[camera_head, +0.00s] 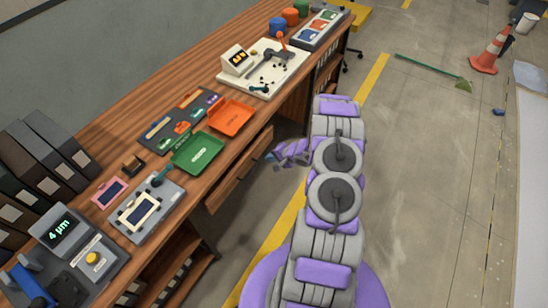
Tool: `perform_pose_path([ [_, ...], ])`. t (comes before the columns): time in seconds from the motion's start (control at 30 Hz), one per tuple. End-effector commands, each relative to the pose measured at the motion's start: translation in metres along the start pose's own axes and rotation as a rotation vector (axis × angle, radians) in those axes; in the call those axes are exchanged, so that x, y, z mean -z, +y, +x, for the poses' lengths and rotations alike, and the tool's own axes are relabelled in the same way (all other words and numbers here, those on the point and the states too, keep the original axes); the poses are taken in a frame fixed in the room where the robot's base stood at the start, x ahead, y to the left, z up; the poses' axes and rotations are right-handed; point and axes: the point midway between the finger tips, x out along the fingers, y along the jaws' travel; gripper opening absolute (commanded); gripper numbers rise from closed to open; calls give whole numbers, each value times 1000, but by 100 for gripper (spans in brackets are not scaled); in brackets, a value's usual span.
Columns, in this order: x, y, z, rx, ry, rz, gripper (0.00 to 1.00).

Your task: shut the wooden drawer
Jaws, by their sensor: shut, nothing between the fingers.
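The wooden drawer (240,170) is under the front edge of the wooden workbench (110,130). Its front panel stands out a little from the bench, so it looks partly open. My gripper (273,156) is purple and grey and reaches left from my arm to just right of the drawer front's far end. Its fingers look shut and hold nothing. I cannot tell whether they touch the drawer. The inside of the drawer is mostly hidden by the bench top.
On the bench are a green tray (198,153), an orange tray (231,117), a white device (265,68) and black binders (45,150). A yellow floor line (373,78) runs beside the bench.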

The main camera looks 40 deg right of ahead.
Motion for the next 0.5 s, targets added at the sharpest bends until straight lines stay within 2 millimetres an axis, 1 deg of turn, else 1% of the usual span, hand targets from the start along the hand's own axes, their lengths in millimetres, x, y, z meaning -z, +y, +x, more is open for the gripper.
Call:
perform_pose_path([
  [0.03, -2, 1, 13, 0, -2, -3, 0],
  [0.23, -2, 1, 52, -1, -1, -4, 0],
  [0.27, -2, 1, 57, -2, -1, -5, 0],
  [0.3, -1, -4, 61, -2, 0, -6, 0],
  [0.5, 1, -21, 77, -1, 2, -4, 0],
])
